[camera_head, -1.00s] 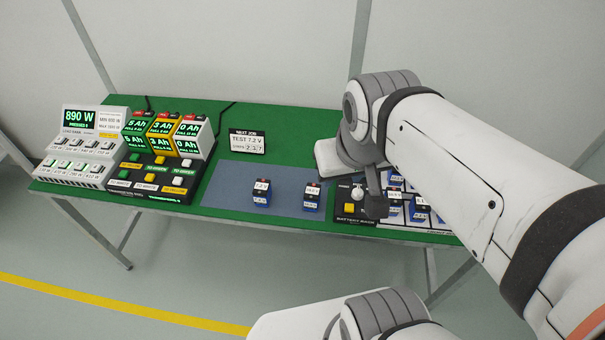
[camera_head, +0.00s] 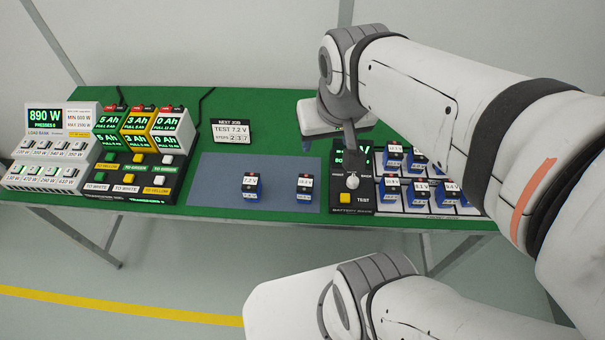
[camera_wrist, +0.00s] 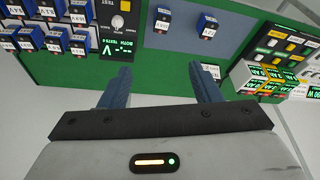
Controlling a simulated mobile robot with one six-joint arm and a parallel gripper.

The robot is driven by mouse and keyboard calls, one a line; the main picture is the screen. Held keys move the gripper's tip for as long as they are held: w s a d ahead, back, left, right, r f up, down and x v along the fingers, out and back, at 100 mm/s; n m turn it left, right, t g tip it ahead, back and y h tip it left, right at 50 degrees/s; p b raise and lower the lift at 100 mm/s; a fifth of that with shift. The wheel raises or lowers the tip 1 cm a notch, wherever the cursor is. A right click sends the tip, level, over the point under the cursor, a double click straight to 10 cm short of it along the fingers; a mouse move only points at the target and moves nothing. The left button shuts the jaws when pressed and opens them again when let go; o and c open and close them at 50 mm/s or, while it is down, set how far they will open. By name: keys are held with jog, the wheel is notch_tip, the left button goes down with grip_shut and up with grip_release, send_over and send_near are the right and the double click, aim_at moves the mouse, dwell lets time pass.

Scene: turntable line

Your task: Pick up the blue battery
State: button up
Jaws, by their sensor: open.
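Two blue batteries with white labels and dark tops stand apart on the grey-blue mat (camera_head: 220,190). The left battery (camera_head: 251,187) seems to read 7.2 V; the right battery's (camera_head: 304,188) label is too small to read surely. They also show in the wrist view, the left one (camera_wrist: 207,24) and the right one (camera_wrist: 163,20). Several more blue batteries (camera_head: 391,190) stand in the rack at the right, partly hidden by my arm. My gripper (camera_wrist: 161,82) is open and empty, its fingers apart from every battery; in the head view it is mostly hidden behind my wrist.
A black tester (camera_head: 352,208) with a white knob and yellow button stands between mat and rack. A sign (camera_head: 231,131) reads TEST 7.2 V. Left are a button panel (camera_head: 127,177), green, yellow and white display boxes (camera_head: 137,122), and a load bank (camera_head: 46,150).

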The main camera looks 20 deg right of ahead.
jog(key=shift+o, duration=0.9)
jog(key=w+f+m+g+b, duration=0.2)
jog(key=w+f+b, duration=0.4)
jog(key=f, duration=0.9)
jog(key=w, duration=0.3)
jog(key=m+g+b, duration=0.2)
jog(key=b, duration=0.2)
send_over(305, 183)
jog(key=f, duration=1.2)
jog(key=shift+w+d+f, duration=0.1)
jog(key=shift+w+d, duration=0.05)
jog(key=shift+w, duration=0.1)
jog(key=f, duration=0.8)
jog(key=shift+s+p, duration=0.25)
jog(key=shift+p, duration=0.1)
jog(key=shift+c, duration=0.5)
jog(key=c, duration=1.2)
